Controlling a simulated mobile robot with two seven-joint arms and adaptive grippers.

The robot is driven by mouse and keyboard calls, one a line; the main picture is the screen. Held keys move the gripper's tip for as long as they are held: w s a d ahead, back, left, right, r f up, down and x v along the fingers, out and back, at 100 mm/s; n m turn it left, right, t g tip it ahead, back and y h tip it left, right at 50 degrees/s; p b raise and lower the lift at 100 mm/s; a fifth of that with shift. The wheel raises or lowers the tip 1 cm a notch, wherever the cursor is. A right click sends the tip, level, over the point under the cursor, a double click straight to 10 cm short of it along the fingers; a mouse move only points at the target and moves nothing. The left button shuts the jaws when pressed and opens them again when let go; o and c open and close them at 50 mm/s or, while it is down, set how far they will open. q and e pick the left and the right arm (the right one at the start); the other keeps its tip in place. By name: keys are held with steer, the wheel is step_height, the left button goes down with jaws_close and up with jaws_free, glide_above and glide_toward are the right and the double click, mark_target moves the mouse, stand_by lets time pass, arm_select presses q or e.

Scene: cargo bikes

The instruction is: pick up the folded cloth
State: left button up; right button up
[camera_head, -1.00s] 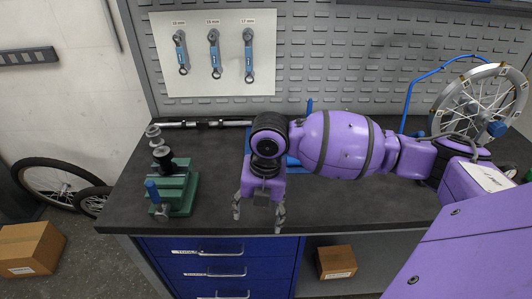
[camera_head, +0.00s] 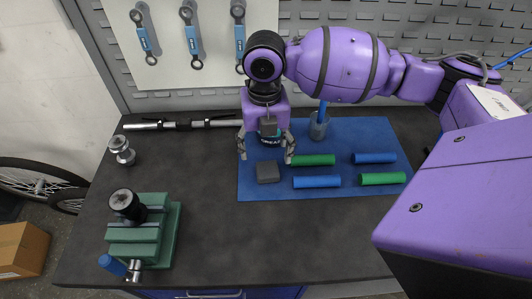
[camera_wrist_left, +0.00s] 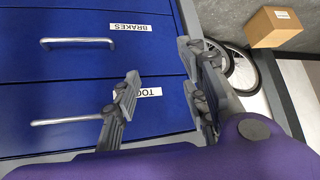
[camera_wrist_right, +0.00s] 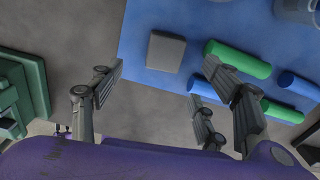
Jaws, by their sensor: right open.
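The folded cloth looks to be the small dark grey square pad (camera_head: 268,171) on the blue mat near its left edge. It also shows in the right wrist view (camera_wrist_right: 166,51), beyond the fingertips. My right gripper (camera_head: 266,157) is open and empty, with its fingers above and to either side of the cloth's far end in the head view. The right wrist view shows a gap between the right gripper (camera_wrist_right: 165,80) and the cloth. My left gripper (camera_wrist_left: 160,82) is open and empty in front of blue drawers, and is not in the head view.
The blue mat (camera_head: 260,189) also bears green and blue rolls (camera_head: 317,182) and a grey cup (camera_head: 319,125). A green vise (camera_head: 145,240) stands at the left. A metal bar (camera_head: 180,125) lies behind. The dark bench between vise and mat is clear.

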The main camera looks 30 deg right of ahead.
mark_target(268, 171)
steer(key=shift+s+d+f, duration=0.1)
steer(key=shift+s+f, duration=0.05)
steer(key=shift+f, duration=0.75)
steer(key=shift+s+f, duration=0.15)
steer(key=shift+f, duration=0.7)
steer(key=f, duration=0.4)
steer(key=shift+d, duration=0.2)
steer(key=c, duration=1.1)
